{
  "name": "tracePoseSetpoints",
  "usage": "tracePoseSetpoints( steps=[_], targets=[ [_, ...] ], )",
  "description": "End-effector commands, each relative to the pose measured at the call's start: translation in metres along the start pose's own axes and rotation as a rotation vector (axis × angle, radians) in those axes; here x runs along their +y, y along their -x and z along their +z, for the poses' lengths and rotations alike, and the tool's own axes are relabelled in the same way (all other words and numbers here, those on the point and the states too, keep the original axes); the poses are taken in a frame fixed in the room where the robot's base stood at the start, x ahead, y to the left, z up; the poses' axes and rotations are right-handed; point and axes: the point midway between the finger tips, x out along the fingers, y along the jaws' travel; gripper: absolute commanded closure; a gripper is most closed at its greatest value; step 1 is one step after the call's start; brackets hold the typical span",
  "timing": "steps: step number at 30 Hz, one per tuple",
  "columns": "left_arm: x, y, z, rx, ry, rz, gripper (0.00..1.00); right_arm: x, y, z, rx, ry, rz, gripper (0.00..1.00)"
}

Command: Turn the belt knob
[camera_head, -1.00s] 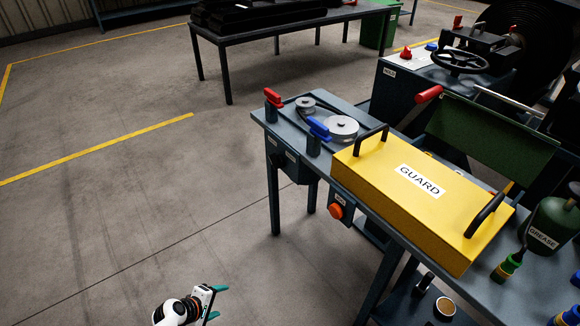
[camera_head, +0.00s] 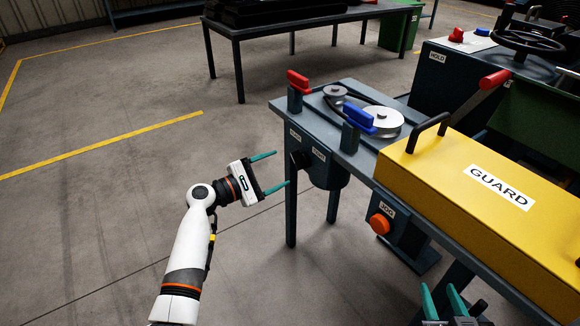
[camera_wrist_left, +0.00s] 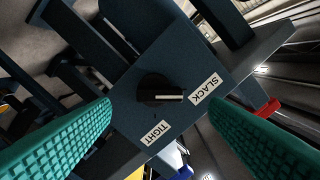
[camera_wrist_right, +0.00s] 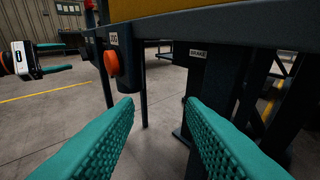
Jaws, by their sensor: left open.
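The belt knob (camera_head: 297,159) is a small black knob on a dark box under the left end of the bench. In the left wrist view the knob (camera_wrist_left: 160,91) sits between the labels SLACK (camera_wrist_left: 205,88) and TIGHT (camera_wrist_left: 156,132). Its white line points right in that view, nearer SLACK. My left gripper (camera_head: 281,169) is open and empty in front of the knob, apart from it; its fingers lie either side of the knob in the wrist view. My right gripper (camera_head: 438,287) is open and empty, low in front of the bench.
The bench carries a red handle (camera_head: 298,82), a blue handle (camera_head: 358,117), pulleys (camera_head: 382,121) and a yellow guard (camera_head: 460,180). An orange jog button (camera_head: 380,223) sits below the guard. Open floor lies to the left.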

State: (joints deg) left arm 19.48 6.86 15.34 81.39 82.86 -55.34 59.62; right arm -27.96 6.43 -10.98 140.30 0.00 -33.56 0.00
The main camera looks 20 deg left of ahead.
Motion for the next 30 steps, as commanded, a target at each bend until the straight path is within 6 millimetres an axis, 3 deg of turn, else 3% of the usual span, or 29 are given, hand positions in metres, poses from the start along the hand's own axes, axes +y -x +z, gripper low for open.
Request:
tracePoseSetpoints(
  steps=[3,9,20,28,30],
  targets=[
    [0.001,-0.023,0.001,0.002,0.0,0.0,0.3,0.003,-0.003,0.015,-0.11,-0.002,0.007,0.64],
    [0.001,-0.046,0.001,0.0,0.0,0.0,0.3,0.006,-0.002,0.037,-0.243,-0.004,0.015,0.64],
    [0.001,-0.051,0.001,-0.002,-0.001,0.001,0.3,0.007,-0.001,0.043,-0.278,-0.005,0.017,0.64],
    [0.001,-0.051,0.001,-0.002,-0.001,0.001,0.71,0.007,-0.001,0.043,-0.278,-0.005,0.017,0.64],
    [0.001,-0.051,0.001,-0.002,-0.001,0.001,0.75,0.007,-0.001,0.043,-0.278,-0.005,0.017,0.64]
  ],
)
